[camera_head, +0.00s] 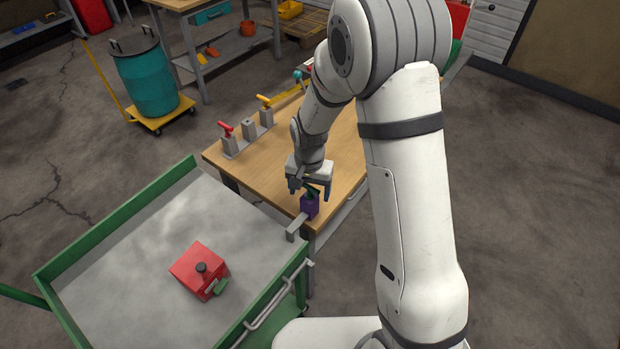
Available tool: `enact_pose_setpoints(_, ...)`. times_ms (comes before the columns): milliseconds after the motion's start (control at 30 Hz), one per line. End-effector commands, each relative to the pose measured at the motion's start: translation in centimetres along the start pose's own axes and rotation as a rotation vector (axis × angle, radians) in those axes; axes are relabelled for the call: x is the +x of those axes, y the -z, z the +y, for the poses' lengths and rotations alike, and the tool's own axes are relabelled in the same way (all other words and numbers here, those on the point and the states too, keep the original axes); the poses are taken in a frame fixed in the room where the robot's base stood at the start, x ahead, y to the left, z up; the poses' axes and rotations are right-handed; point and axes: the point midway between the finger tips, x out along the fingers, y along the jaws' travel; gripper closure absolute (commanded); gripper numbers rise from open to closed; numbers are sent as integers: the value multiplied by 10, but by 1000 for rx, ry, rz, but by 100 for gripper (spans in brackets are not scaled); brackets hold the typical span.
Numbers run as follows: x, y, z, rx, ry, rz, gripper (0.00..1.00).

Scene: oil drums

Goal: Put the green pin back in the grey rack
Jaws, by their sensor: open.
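The green pin (313,190) shows as a dark green handle at the top of a purple block (309,206) at the table's near corner. My gripper (311,190) points down over the block with its fingers open on either side of the green handle. Whether a finger touches the handle cannot be told. The grey rack (247,143) stands farther back along the left edge of the wooden table. Its left post holds a red-handled pin (225,128) and its right post a yellow-handled pin (265,101). The middle post (249,129) has no handle on it.
A green-rimmed cart (120,290) stands in front of the table, carrying a red box (198,269) with a green handle. A grey bracket (296,227) sits by the purple block. A teal drum (148,82) stands on a yellow dolly. The wooden table (270,165) is clear between rack and gripper.

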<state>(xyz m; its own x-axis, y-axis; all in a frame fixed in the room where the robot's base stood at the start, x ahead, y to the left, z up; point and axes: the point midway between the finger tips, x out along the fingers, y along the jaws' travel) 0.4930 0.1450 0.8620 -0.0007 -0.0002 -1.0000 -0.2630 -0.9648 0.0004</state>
Motion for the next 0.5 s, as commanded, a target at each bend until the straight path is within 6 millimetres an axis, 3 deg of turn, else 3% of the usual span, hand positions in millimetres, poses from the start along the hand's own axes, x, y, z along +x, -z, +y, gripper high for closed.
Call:
enact_pose_setpoints(200,23,0,1,0,-1,-1,26)
enact_pose_setpoints(500,28,0,1,1,0,0,26)
